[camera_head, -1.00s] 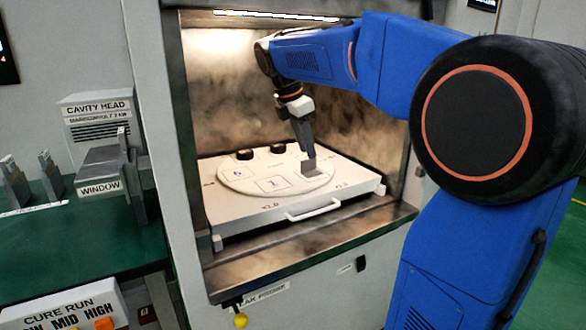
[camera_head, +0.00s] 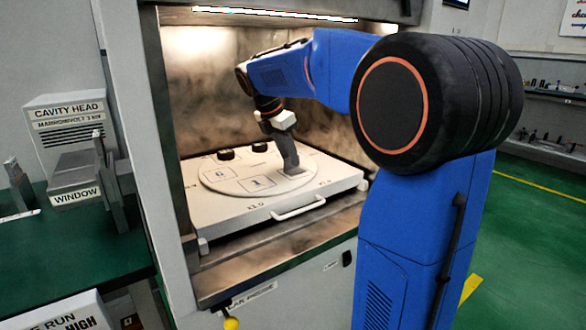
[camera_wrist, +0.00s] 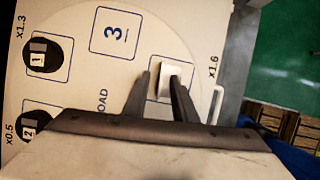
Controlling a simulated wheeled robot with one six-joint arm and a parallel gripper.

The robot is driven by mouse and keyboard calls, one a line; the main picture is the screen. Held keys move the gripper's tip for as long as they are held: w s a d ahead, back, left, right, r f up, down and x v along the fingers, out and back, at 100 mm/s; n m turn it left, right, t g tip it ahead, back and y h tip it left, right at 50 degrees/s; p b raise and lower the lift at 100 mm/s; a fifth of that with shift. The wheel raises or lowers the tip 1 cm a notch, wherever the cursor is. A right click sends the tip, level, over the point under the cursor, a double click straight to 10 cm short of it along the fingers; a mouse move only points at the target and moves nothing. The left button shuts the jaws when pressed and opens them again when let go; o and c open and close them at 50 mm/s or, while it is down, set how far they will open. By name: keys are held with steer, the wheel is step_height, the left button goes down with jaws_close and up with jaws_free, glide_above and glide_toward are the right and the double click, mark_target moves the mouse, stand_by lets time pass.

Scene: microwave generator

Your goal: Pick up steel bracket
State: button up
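The steel bracket (camera_wrist: 175,69) is a small pale metal piece on a marked square of the white round turntable (camera_head: 218,185) inside the microwave cavity. In the head view only a grey bit of it (camera_head: 296,172) shows at my fingertips. My gripper (camera_wrist: 160,78) is over it, pointing down, with its two fingers apart. In the wrist view the bracket lies at the fingertips, nearer the right finger, which overlaps it. I cannot tell whether either finger touches it. The bracket's lower part is hidden by the fingers.
The tray has a white front handle (camera_head: 298,208). The cavity's left wall (camera_head: 168,120) stands close by. A green bench (camera_head: 95,245) is outside left.

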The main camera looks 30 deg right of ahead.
steer(key=shift+d+f, duration=0.1)
steer(key=shift+f, duration=0.05)
jaws_close()
